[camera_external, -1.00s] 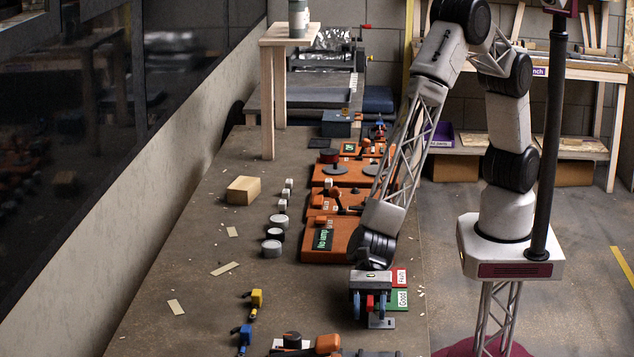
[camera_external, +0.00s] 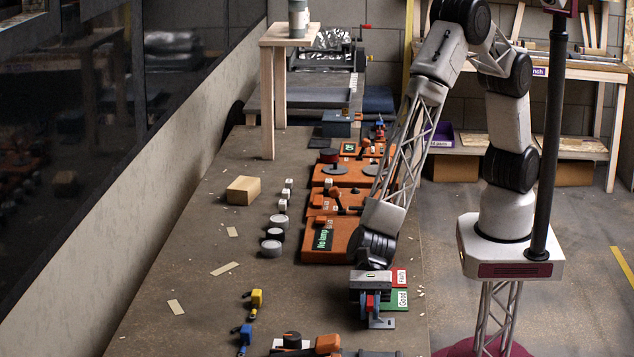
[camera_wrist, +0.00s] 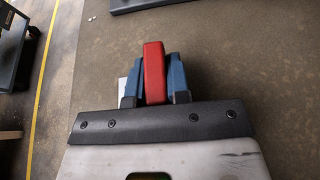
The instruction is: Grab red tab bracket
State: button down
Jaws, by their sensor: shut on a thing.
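The red tab bracket (camera_wrist: 154,72) stands between the two blue fingers of my gripper (camera_wrist: 155,82) in the wrist view. The fingers press against it from both sides. In the external view, my gripper (camera_external: 370,301) points down near the table's right edge, and a small red part of the bracket (camera_external: 370,303) shows between its fingers. A grey metal plate (camera_external: 382,323) shows just below the fingers; I cannot tell whether it belongs to the bracket.
A red card (camera_external: 400,278) and a green "Good" card (camera_external: 400,300) lie beside my gripper. Orange tester units (camera_external: 325,250) stand behind. A yellow bracket (camera_external: 256,300) and a blue bracket (camera_external: 244,335) lie to the left.

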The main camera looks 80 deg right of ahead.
aim_at(370, 300)
jog(key=shift+r, duration=0.1)
jog(key=shift+r, duration=0.7)
notch_tip(370, 300, up, 2)
jog(key=shift+r, duration=0.1)
jog(key=s+d, duration=0.2)
jog(key=d, duration=0.2)
jog(key=s+d, duration=0.3)
jog(key=d, duration=0.2)
jog(key=s+d+r, duration=0.1)
jog(key=s+d, duration=0.2)
jog(key=d, duration=0.1)
jog(key=shift+s+d, duration=0.15)
jog(key=shift+d, duration=0.2)
jog(key=shift+r, duration=0.1)
